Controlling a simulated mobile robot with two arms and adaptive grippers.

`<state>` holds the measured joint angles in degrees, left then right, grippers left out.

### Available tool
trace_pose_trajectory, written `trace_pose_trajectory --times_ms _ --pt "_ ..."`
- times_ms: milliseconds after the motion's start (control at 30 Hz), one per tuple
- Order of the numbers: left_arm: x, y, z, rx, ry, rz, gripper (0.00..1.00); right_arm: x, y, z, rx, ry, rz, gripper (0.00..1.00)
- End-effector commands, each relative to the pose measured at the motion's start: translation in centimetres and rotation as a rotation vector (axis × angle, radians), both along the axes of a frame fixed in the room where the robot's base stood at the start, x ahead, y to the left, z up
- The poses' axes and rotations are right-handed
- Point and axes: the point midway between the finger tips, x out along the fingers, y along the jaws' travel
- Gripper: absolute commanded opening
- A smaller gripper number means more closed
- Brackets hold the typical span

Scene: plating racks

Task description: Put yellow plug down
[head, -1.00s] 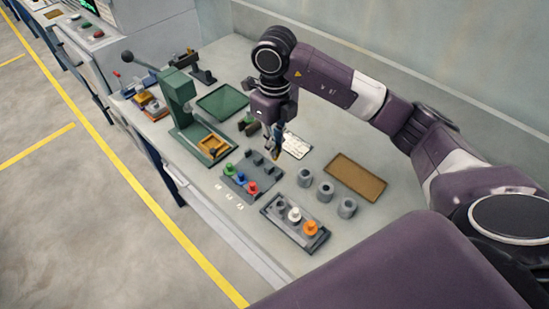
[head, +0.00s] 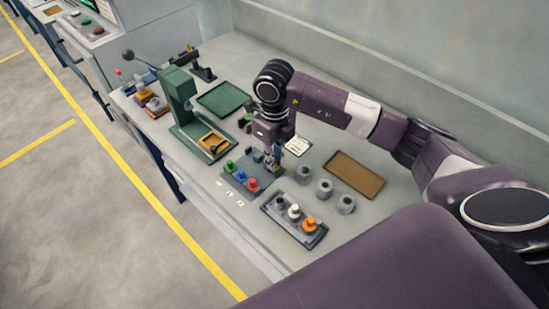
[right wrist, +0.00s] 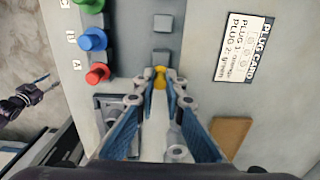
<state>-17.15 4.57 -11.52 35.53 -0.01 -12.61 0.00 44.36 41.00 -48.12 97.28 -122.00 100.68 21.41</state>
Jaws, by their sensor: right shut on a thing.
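My right gripper (head: 275,172) is shut on the yellow plug (right wrist: 160,77), which shows between the fingertips in the right wrist view. In the head view the gripper is over the right part of the dark plug rack (head: 262,200) and hides the plug. The plug is close to the rack's empty posts; I cannot tell if it touches the rack. Green (head: 231,166), blue (head: 241,176) and red (head: 253,184) plugs stand along the rack's left side. What looks like my left gripper (right wrist: 28,96) is at the left edge of the right wrist view, its jaws unclear.
A dark tray (head: 283,233) with grey, white and orange plugs is in front. Three grey cylinders (head: 325,188) and a brown tray (head: 355,174) are to the right. A plug card (right wrist: 243,47) lies behind the rack. A green press (head: 182,100) stands left.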

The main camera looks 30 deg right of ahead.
Motion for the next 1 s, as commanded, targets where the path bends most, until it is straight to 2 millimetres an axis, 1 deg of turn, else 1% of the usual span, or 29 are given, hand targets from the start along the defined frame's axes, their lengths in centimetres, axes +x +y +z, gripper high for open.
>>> trace_pose_trajectory --times_ms 133,167,300,600,767,800,867,1000 --pt "0.0 0.1 -0.6 0.001 0.000 0.001 0.40 0.0 0.0 -0.6 0.000 -0.001 -0.001 0.00" --pt "0.0 0.0 -0.5 0.001 0.000 0.001 0.40 0.0 0.0 -0.5 0.000 -0.001 -0.001 0.12" --pt "0.0 0.1 -0.4 0.001 0.000 0.001 0.40 0.0 0.0 -0.4 0.000 -0.001 -0.001 0.28" --pt "0.0 0.1 -0.3 0.001 0.000 0.002 0.40 0.0 0.0 -0.3 0.000 0.000 0.000 0.28" --pt "0.0 0.1 0.9 0.001 0.000 0.002 0.40 0.0 0.0 0.9 0.000 0.000 0.000 0.28" --pt "0.0 0.1 0.3 0.001 0.000 0.002 0.40 0.1 0.0 1.2 0.000 -0.004 0.000 0.28" --pt "0.0 0.1 -0.5 0.001 0.000 0.002 0.40 0.3 0.0 2.3 0.000 -0.009 0.000 0.28" --pt "0.0 0.1 -1.7 0.001 0.000 0.002 0.40 0.2 0.0 5.6 0.000 -0.009 0.002 0.28"
